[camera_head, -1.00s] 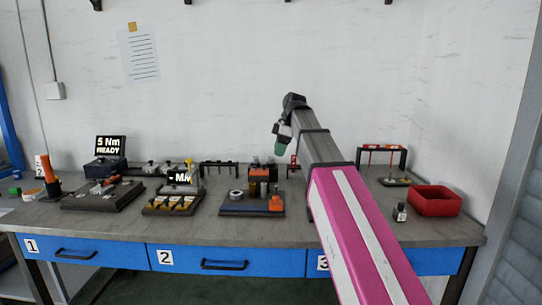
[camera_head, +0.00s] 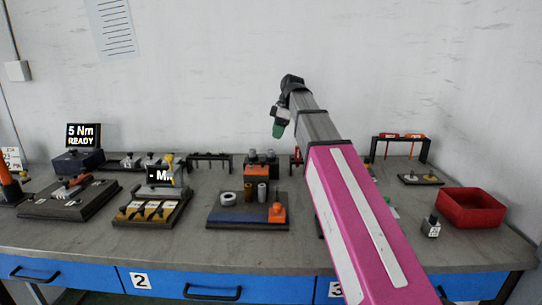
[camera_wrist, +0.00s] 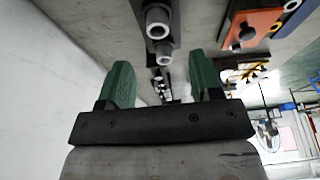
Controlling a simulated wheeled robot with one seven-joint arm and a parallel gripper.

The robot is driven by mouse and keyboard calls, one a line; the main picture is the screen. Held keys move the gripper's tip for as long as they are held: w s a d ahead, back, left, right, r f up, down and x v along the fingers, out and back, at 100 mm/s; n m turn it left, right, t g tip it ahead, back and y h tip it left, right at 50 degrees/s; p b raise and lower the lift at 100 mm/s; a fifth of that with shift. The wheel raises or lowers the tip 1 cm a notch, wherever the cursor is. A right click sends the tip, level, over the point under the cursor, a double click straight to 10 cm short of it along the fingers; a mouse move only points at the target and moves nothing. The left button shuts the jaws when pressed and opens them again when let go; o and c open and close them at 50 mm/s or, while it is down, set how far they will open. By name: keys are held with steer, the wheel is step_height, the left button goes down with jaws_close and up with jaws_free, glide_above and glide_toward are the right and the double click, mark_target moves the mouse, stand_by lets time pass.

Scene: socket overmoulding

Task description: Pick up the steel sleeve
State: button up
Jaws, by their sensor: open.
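My gripper shows in the head view (camera_head: 279,128), raised above the back of the bench, and in the wrist view (camera_wrist: 163,82), where its two green fingers are wide apart with nothing held between them. On the dark and blue plate (camera_head: 218,217) stand a pale grey ring (camera_head: 228,198), a dark grey cylinder (camera_head: 248,193) and a brown cylinder (camera_head: 262,191). I cannot tell for certain which of these is the steel sleeve. In the wrist view, grey round hollow parts (camera_wrist: 157,24) on a dark holder lie beyond the fingertips, apart from them.
An orange block (camera_head: 277,212) sits at the plate's right corner. A fixture with yellow pieces (camera_head: 150,210) and a tool board (camera_head: 62,200) stand left. A red bin (camera_head: 470,207), a small bottle (camera_head: 431,227) and a black rack (camera_head: 402,138) stand right. The front bench strip is clear.

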mark_target(271, 155)
steer(key=x, duration=0.8)
steer(key=shift+w+f, duration=0.1)
steer(key=shift+w, duration=0.05)
steer(key=c, duration=0.8)
